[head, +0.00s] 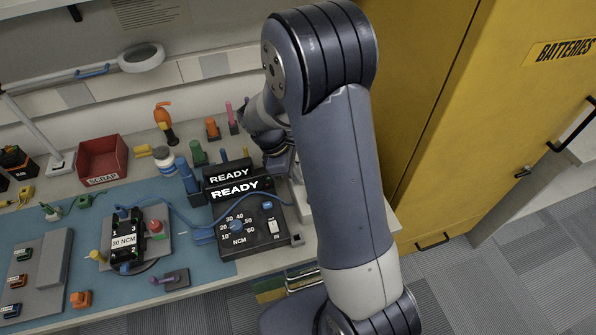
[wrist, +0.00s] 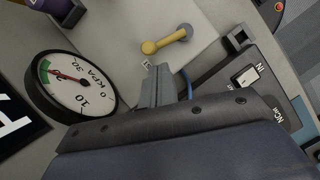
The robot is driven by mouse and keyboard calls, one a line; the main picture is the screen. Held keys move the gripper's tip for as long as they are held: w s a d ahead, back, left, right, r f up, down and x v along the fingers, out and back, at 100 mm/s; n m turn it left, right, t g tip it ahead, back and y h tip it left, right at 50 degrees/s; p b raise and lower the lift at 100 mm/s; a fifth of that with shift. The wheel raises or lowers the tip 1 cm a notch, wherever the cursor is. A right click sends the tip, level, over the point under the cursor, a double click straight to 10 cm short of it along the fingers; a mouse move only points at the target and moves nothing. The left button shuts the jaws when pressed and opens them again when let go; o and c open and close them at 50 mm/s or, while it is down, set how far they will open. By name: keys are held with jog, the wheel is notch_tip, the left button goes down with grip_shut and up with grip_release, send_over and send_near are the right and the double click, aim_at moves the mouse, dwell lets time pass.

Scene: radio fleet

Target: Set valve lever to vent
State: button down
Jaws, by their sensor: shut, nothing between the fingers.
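The yellow valve lever (wrist: 168,40) shows in the wrist view on a pale grey panel. It has a round yellow knob at its lower left and a grey end at its upper right. A small label beside it is mostly hidden, and I cannot read a vent mark. My gripper (wrist: 163,82) is shut and empty, with its fingertips a little below the lever in the picture and apart from it. A round kPa gauge (wrist: 75,87) with a red needle and a green band is left of the fingers. In the head view my arm hides the lever.
The black NCM controller (head: 246,222) with a READY display (head: 236,188) is close to my arm. Several upright coloured tools stand behind it. A red scrap bin (head: 102,157) is at the left. A yellow batteries cabinet (head: 470,110) stands at the right.

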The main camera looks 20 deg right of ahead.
jog(key=shift+a, duration=0.15)
jog(key=shift+r, duration=0.1)
jog(key=b+v, duration=0.1)
jog(key=v, duration=0.9)
jog(key=shift+r, duration=0.3)
jog(key=shift+f, duration=0.1)
jog(key=shift+s+d+f+n+t+y+b, duration=0.1)
jog(key=shift+s+d+n+t+y+b, duration=0.3)
jog(key=shift+d+n+y+b, duration=0.65)
jog(key=shift+s+d+f+n+t+y+b, duration=0.15)
jog(key=shift+s+d+n+y, duration=0.5)
jog(key=shift+y, duration=0.9)
jog(key=shift+s+d+r+n+t+y+b, duration=0.1)
jog(key=shift+s+d+n+t+y+b, duration=0.25)
jog(key=shift+d+n+y+b, duration=0.7)
jog(key=shift+a+y+p, duration=0.15)
jog(key=shift+y+p, duration=0.1)
jog(key=shift+p, duration=0.1)
